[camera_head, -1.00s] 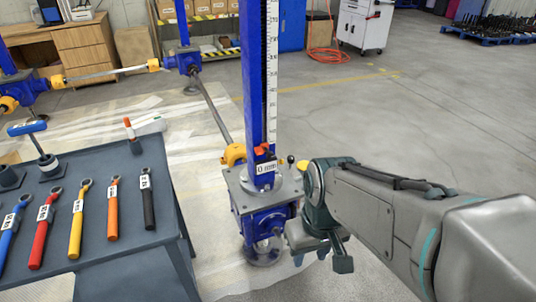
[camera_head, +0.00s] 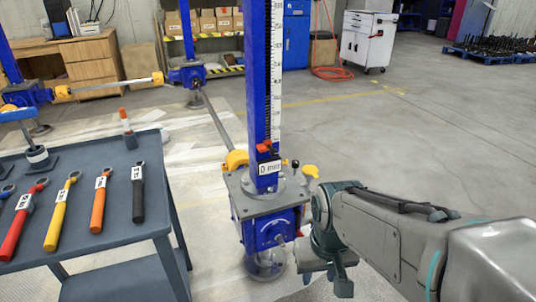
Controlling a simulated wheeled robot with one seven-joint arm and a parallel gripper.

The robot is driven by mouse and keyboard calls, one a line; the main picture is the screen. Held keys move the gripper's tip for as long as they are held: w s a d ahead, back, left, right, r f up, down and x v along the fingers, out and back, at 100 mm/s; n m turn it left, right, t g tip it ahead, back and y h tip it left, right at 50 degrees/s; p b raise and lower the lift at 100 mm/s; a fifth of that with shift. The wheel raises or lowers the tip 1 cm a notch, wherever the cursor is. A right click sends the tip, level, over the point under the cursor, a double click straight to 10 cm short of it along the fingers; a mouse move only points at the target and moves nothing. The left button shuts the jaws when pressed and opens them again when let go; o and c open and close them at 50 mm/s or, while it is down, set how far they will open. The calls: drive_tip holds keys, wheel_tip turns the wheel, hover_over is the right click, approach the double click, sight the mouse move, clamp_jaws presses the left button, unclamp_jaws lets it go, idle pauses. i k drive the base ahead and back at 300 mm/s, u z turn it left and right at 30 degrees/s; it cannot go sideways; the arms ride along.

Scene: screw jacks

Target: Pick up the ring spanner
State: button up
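Several ring-ended spanners with white labels lie side by side on a dark grey table at the left. They are a black spanner (camera_head: 138,195), an orange spanner (camera_head: 98,205), a yellow spanner (camera_head: 58,218), a red spanner (camera_head: 20,225) and a blue one (camera_head: 4,192) cut by the left edge. The labels are too small to read. My gripper (camera_head: 325,281) hangs low at the right of the screw jack, well to the right of the table. Its two fingers look apart, with nothing seen between them. It touches none of the spanners.
The blue screw jack (camera_head: 270,225), with a tall column and scale, stands between the table (camera_head: 100,248) and my gripper. A blue-handled tool (camera_head: 30,135) and an orange-tipped item (camera_head: 126,124) stand at the table's back. A shaft (camera_head: 217,120) runs behind.

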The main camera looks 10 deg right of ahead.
sight(51, 241)
drive_tip(key=u, duration=1.7)
drive_tip(key=k, duration=0.5)
drive_tip(key=z, duration=0.75)
drive_tip(key=i, duration=0.8)
drive_tip(key=u, duration=0.25)
